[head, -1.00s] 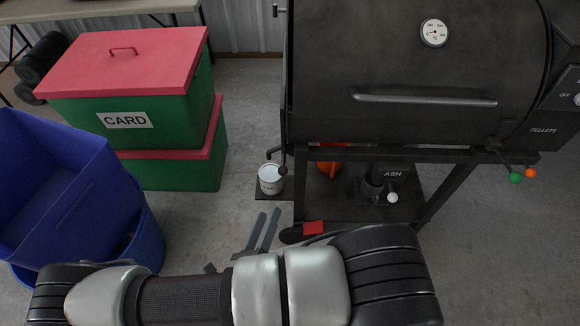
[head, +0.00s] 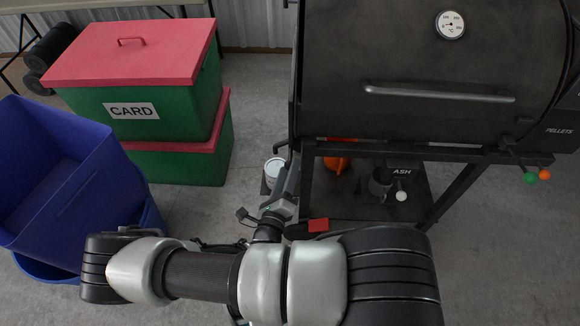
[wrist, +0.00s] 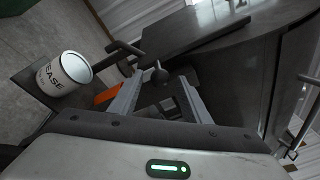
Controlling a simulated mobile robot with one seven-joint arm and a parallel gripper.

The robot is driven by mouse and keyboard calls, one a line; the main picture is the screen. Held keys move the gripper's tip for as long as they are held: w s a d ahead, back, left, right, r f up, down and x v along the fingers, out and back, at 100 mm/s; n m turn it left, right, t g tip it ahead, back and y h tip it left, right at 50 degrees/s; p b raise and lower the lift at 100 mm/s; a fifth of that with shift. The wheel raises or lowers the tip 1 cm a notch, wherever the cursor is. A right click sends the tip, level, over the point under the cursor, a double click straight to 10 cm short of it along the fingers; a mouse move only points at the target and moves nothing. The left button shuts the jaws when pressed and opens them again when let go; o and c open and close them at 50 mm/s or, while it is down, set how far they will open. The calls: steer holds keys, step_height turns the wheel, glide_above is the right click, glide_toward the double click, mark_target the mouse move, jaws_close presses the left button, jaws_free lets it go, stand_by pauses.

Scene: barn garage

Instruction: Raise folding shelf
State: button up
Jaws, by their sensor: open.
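The grill (head: 420,65) is dark, with a dark upright panel edge (head: 293,95) at its left side. This looks like the folding shelf hanging down, seen nearly edge-on. In the wrist view a broad dark panel (wrist: 235,65) fills the upper right; I cannot tell for certain whether it is the shelf. My gripper (head: 291,178) is low beside the grill's left front leg. In the wrist view its two fingers (wrist: 160,100) are open, with nothing clearly held between them. A round-ended dark knob (wrist: 160,75) shows just beyond the fingers.
A white grease can (head: 273,168) stands left of my gripper, partly hidden in the head view; it also shows in the wrist view (wrist: 64,73). Green card boxes (head: 160,110) and a blue bin (head: 60,180) stand left. Bare floor lies between boxes and grill.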

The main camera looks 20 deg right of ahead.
steer(key=shift+x, duration=1.3)
jaws_close()
steer(key=shift+a, duration=0.15)
